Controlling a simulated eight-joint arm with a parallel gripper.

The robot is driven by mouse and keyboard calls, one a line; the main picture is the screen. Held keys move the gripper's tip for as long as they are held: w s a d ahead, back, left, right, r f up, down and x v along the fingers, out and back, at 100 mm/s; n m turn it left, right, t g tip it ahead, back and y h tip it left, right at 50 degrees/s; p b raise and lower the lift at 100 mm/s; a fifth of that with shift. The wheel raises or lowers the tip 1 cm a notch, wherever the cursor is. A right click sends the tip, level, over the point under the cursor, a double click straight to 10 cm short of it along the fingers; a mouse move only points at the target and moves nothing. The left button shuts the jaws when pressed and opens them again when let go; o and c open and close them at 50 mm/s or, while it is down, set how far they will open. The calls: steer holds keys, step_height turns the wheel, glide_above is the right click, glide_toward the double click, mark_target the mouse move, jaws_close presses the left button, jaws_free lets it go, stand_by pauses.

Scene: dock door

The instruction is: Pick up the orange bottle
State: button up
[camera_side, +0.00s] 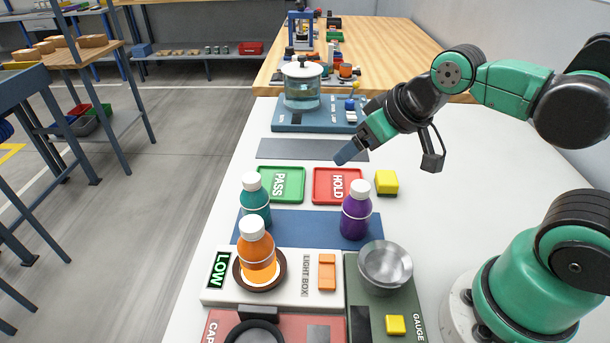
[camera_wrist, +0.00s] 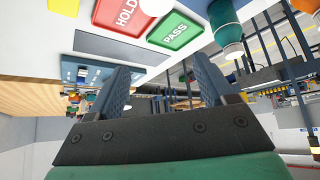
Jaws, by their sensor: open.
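The orange bottle (camera_side: 257,254) has a white cap and stands upright on a round dark-rimmed spot of the white light box (camera_side: 222,296) in the side view. My gripper (camera_side: 346,156) is in the air farther back and to the right of it, above the grey strip behind the trays. In the wrist view my gripper (camera_wrist: 160,80) shows two blue fingers spread apart with nothing between them.
A teal bottle (camera_side: 255,201) stands just behind the orange one, and a purple bottle (camera_side: 356,212) stands to the right. A metal bowl (camera_side: 385,266) sits on the green gauge base. Green PASS (camera_side: 275,184) and red HOLD (camera_side: 336,185) trays and a yellow block (camera_side: 386,182) lie behind.

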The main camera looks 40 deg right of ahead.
step_height(320, 180, up, 4)
steer(key=m+g+y, duration=0.7)
steer(key=m+y, duration=0.7)
steer(key=m, duration=0.4)
glide_toward(254, 222)
steer(key=a+r, duration=0.4)
steer(key=f, duration=0.5)
steer(key=shift+w+a+f, duration=0.1)
steer(key=shift+a+f, duration=0.1)
steer(key=shift+a, duration=0.1)
steer(key=shift+h, duration=0.3)
steer(key=x, duration=0.5)
steer(key=shift+a+f, duration=0.2)
steer(key=shift+a, duration=0.1)
jaws_close()
